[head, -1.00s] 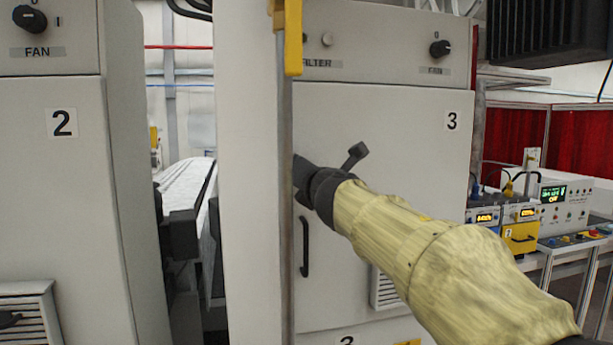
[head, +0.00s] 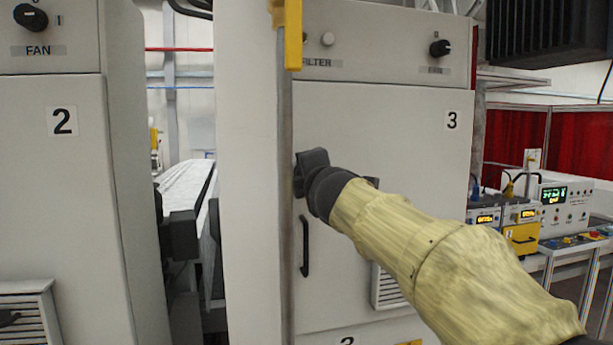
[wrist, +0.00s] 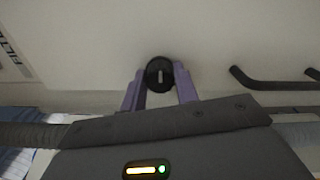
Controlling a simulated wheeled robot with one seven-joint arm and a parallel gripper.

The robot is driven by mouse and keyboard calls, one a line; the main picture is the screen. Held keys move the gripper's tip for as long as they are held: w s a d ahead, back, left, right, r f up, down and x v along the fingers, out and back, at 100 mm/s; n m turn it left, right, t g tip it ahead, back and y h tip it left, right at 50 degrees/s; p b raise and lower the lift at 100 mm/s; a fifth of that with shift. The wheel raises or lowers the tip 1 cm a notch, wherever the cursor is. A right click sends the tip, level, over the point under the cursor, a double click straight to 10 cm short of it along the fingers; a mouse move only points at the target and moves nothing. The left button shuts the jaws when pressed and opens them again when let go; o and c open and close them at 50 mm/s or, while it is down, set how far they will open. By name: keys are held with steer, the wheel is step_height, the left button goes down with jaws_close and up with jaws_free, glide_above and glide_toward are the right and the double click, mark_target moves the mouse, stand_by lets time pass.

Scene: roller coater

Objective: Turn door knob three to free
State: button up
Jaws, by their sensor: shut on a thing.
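Door three is the pale grey cabinet door (head: 400,120) marked 3 in the head view. Its knob (wrist: 160,71) shows in the wrist view as a small black disc with a white mark, upright in that picture. My gripper (wrist: 159,80) has its two purple fingers shut on the knob, one at each side. In the head view my gripper (head: 312,172) is at the door's left edge and hides the knob.
A black bar handle (head: 305,245) is below my gripper on the same door; it also shows in the wrist view (wrist: 272,86). A yellow bracket (head: 292,35) hangs above. The fan knob (head: 440,48) is at upper right. Cabinet 2 (head: 75,200) stands left.

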stand_by(0.4)
steer(key=o, duration=1)
steer(key=b+v, duration=0.5)
steer(key=v, duration=1)
steer(key=shift+s+d, duration=0.1)
steer(key=b+v, duration=0.2)
steer(key=b, duration=0.3)
